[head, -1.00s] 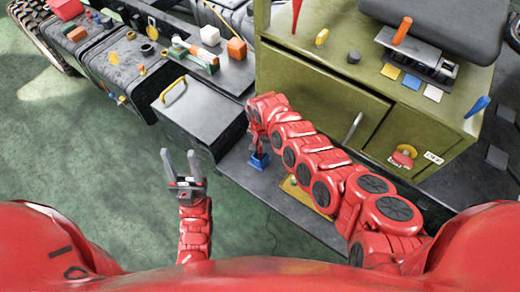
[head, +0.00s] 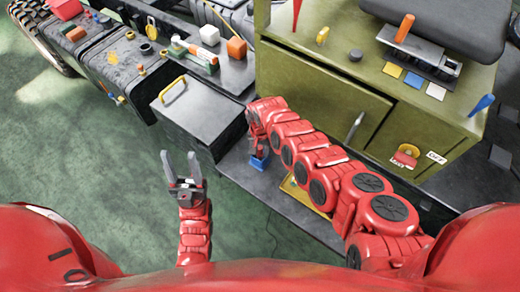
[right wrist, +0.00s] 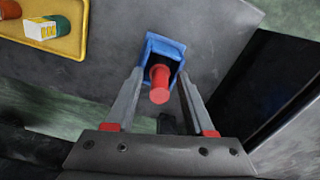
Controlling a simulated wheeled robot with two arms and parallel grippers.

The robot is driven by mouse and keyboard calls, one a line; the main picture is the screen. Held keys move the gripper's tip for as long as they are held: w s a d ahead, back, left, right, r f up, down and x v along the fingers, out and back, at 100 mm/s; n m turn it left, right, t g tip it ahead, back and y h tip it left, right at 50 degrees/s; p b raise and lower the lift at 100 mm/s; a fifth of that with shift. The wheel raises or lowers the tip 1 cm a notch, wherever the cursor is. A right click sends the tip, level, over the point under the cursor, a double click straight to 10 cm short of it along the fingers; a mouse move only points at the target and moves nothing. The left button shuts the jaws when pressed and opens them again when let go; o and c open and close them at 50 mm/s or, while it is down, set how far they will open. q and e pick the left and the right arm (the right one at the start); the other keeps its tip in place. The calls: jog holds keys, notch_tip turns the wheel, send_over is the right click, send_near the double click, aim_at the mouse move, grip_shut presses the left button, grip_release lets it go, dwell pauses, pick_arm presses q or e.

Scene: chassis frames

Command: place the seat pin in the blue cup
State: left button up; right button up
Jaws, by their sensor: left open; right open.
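The blue cup (right wrist: 177,50) stands on the grey shelf in the right wrist view. It also shows in the head view (head: 259,164) below my right wrist. A red seat pin (right wrist: 160,88) sticks up from the cup's dark opening, its round end toward the camera. My right gripper (right wrist: 160,72) is open, with one finger on each side of the pin and gaps between. In the head view my right arm hides most of that gripper. My left gripper (head: 181,156) is open and empty above the green floor.
A yellow tray (right wrist: 72,49) with a green and white item lies beside the cup. A grey box with a yellow handle (head: 173,90) and an olive cabinet (head: 325,90) stand close behind my right arm. The floor at left is clear.

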aim_at(260, 147)
jog(key=shift+r, duration=0.4)
notch_tip(260, 147, up, 3)
jog(key=shift+r+p, duration=0.1)
jog(key=shift+p, duration=0.95)
notch_tip(260, 147, up, 7)
jog(key=shift+w+f, duration=0.1)
jog(key=shift+f, duration=0.05)
jog(key=shift+r, duration=0.8)
